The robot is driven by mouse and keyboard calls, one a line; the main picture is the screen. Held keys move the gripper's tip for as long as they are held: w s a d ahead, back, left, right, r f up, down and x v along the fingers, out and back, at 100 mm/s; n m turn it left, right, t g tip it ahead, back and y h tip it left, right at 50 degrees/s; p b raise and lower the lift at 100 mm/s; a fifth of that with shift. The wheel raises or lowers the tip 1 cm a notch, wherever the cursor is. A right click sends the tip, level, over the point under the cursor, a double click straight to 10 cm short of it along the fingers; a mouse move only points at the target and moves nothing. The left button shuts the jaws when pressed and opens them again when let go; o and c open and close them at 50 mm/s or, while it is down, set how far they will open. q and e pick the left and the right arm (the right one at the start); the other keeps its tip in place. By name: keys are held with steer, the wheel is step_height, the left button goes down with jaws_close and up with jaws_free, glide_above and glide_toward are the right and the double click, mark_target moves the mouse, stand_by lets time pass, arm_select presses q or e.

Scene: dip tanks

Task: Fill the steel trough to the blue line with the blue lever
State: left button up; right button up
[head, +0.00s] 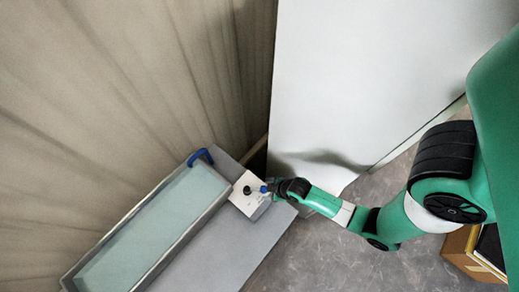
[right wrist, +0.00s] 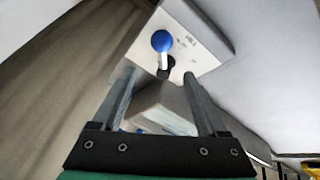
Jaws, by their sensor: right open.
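The blue lever has a round blue knob on a pale stem rising from a dark collar; its knob shows in the right wrist view (right wrist: 161,41) and small in the head view (head: 264,189). It stands on a white control box (head: 246,205) at the trough's end. The long steel trough (head: 131,214) lies at lower left in the head view, with a pale, flat surface inside. I cannot make out a blue line on it. My right gripper (head: 272,190) is open and empty; in the right wrist view its fingers (right wrist: 160,80) point towards the lever, whose knob appears beyond their tips.
A curved blue piece (head: 200,156) sits at the trough's far end. A grey bench top (head: 215,255) extends beside the trough. A large white panel (head: 360,80) stands behind my right arm, and a brown box (head: 462,256) is at lower right.

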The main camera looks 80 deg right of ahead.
mark_target(265, 189)
steer(key=s+r+p, duration=0.1)
steer(key=s+r, duration=0.1)
steer(key=s, duration=0.2)
steer(key=shift+g, duration=0.3)
steer(key=b+x, duration=0.1)
steer(key=x, duration=0.3)
steer(key=b+x, duration=0.2)
steer(key=x, duration=0.2)
steer(key=b+x, duration=0.1)
steer(key=x, duration=0.3)
steer(key=shift+w+r+b, duration=0.2)
steer(key=shift+w+b, duration=0.1)
steer(key=shift+w, duration=0.05)
arm_select(q)
steer(key=shift+f, duration=0.65)
arm_select(e)
steer(key=shift+c, duration=0.3)
jaws_close()
